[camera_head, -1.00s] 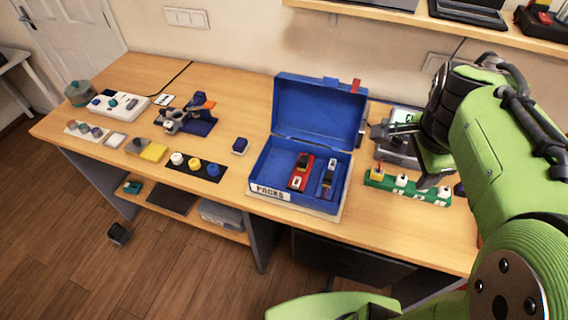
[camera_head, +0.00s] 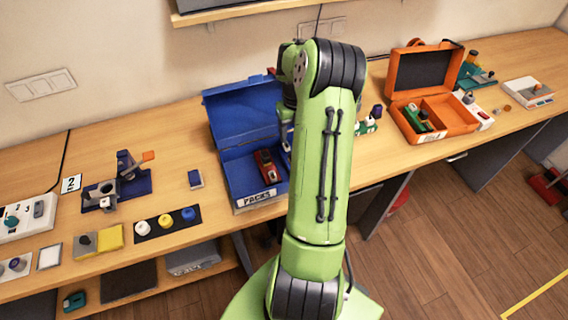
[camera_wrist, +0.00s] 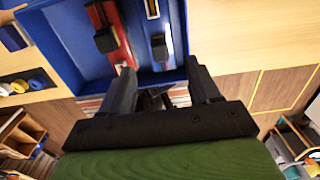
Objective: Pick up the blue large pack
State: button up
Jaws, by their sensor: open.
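The blue pack (camera_wrist: 163,51) lies in the open blue case, beside a longer-looking red pack (camera_wrist: 117,32). It has a pale label and a dark part on top. In the head view my arm hides most or all of it, while the red pack (camera_head: 264,163) shows in the case. My gripper (camera_wrist: 160,72) is open and empty in the wrist view. Its fingers point toward the case's near wall, with the blue pack ahead between their lines. No contact is visible.
The blue case (camera_head: 240,186) has its lid raised at the back. A small dark blue block (camera_head: 195,179) lies left of it. An orange case (camera_head: 401,121) stands open to the right. A black strip with knobs (camera_head: 168,224) lies at the front left.

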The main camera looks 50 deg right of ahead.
jog(key=f, duration=1.2)
jog(key=shift+w+f+p, duration=0.25)
jog(key=shift+f+p, duration=0.05)
jog(key=shift+p, duration=0.05)
jog(key=shift+r, duration=0.1)
grip_shut()
